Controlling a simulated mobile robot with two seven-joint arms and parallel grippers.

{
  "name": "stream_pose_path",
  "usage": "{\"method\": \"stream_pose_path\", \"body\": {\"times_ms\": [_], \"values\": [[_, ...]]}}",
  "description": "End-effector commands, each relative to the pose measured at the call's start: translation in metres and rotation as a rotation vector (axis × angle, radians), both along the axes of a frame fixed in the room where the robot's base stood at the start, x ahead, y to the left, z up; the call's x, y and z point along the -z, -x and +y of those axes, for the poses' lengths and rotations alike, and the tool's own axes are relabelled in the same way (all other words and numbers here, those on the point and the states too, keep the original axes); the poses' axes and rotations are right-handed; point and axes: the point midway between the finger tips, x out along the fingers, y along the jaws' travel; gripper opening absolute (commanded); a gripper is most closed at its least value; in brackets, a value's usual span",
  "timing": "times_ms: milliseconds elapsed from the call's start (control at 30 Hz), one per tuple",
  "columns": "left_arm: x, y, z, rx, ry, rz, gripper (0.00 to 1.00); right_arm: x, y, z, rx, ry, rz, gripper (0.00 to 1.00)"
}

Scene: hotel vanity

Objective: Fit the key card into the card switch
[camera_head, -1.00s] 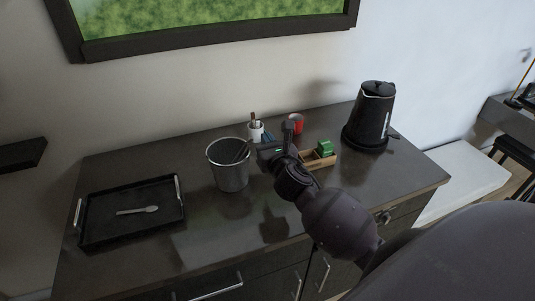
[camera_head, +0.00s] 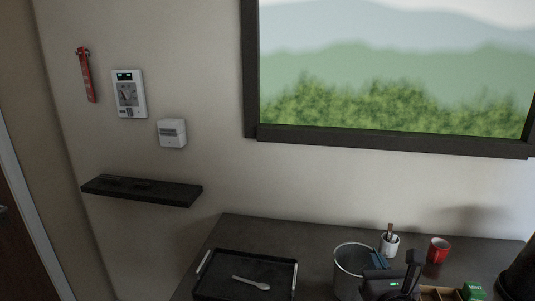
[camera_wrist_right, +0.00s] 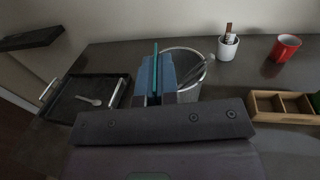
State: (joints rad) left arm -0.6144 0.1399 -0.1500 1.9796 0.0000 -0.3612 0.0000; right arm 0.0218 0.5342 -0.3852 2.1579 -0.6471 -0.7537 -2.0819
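My right gripper (camera_head: 378,260) is over the vanity counter beside the metal bucket. In the right wrist view its two blue fingers (camera_wrist_right: 155,78) are close together around a thin teal upright edge, which looks like the key card (camera_wrist_right: 155,52) seen edge-on. Most of the card is hidden by the fingers. A small white box on the wall (camera_head: 171,133) at the left looks like the card switch; its slot is too small to make out. The gripper is well to the right of and below it, apart from it. My left gripper is not in view.
A thermostat-like panel (camera_head: 128,94) and a red item (camera_head: 86,76) hang left of the box. A dark shelf (camera_head: 142,191) juts out below it. A black tray (camera_head: 222,287) with a spoon, the bucket (camera_head: 348,277), a white cup (camera_head: 389,246) and a red mug (camera_head: 438,250) stand on the counter.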

Motion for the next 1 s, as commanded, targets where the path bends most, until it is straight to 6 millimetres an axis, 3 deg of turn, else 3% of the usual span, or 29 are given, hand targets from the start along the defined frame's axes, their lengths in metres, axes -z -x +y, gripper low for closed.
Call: {"method": "stream_pose_path", "body": {"times_ms": [100,200,333,600,767,867,1000], "values": [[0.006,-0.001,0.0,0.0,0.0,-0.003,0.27,0.027,0.021,0.028,-0.041,-0.004,0.003,0.0],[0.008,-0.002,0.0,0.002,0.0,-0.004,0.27,0.043,0.032,0.04,-0.056,-0.002,0.002,0.0],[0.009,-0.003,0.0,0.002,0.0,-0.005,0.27,0.054,0.038,0.042,-0.057,0.001,0.0,0.0],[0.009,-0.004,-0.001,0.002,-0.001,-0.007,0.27,0.055,0.039,0.041,-0.055,0.0,-0.002,0.0],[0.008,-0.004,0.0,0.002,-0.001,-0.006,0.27,0.042,0.032,0.04,-0.059,0.003,-0.007,0.0],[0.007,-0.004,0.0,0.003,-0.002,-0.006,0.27,0.021,0.016,0.024,-0.04,0.005,-0.009,0.0],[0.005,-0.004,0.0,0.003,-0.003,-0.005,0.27,-0.012,-0.01,-0.012,0.015,0.005,-0.008,0.0]]}}
